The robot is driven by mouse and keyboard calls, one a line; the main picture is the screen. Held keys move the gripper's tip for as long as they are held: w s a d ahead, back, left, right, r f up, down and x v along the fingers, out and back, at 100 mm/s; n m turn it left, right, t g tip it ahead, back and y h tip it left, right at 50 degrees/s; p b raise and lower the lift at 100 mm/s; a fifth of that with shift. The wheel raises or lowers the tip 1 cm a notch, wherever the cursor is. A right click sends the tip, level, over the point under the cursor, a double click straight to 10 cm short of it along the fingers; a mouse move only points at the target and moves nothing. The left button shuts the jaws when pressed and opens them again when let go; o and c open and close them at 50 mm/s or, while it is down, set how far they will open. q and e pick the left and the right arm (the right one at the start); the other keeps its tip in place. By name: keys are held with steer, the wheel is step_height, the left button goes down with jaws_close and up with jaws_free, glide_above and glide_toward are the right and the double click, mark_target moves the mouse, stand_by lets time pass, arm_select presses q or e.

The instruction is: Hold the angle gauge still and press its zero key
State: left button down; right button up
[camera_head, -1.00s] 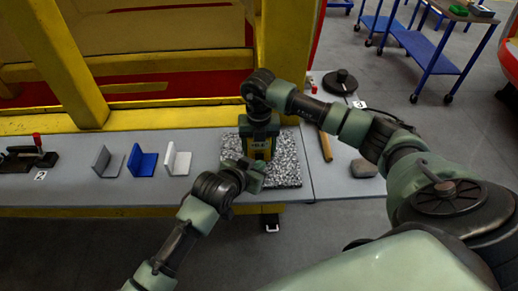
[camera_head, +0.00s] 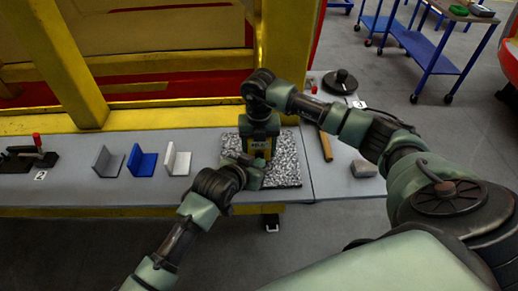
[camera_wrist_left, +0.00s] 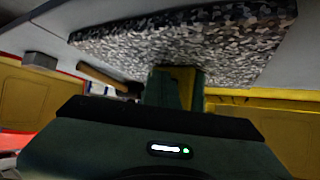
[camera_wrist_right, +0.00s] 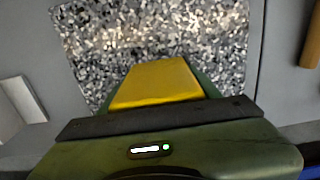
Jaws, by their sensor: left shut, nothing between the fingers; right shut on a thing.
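The yellow angle gauge (camera_head: 259,147) stands on a speckled stone plate (camera_head: 288,172), its small display facing the head camera, too small to read. My right gripper (camera_head: 259,136) reaches down from above and is shut on the gauge. In the right wrist view the yellow gauge (camera_wrist_right: 158,82) shows against the speckled plate. My left gripper (camera_head: 254,166) is shut and empty, low in front of the gauge. A yellow patch of the gauge (camera_wrist_left: 181,86) shows close ahead in the left wrist view. The zero key cannot be made out, and whether the left fingertips touch the gauge is unclear.
Grey, blue and white angle brackets (camera_head: 143,161) stand left of the plate. A wooden-handled tool (camera_head: 325,146) and a grey block (camera_head: 363,168) lie to its right. A black round-based item (camera_head: 340,82) stands further back. A yellow frame (camera_head: 283,60) rises behind the bench.

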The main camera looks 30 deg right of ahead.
stand_by(0.5)
arm_select(q)
steer(key=shift+s+a, duration=0.25)
steer(key=shift+s, duration=0.2)
steer(key=shift+s+a, duration=0.55)
steer(key=shift+s, duration=0.3)
steer(key=shift+s+a, duration=0.5)
steer(key=shift+s, duration=0.3)
steer(key=shift+s+a, duration=0.55)
steer(key=shift+s, duration=0.3)
arm_select(e)
steer(key=o, duration=1.2)
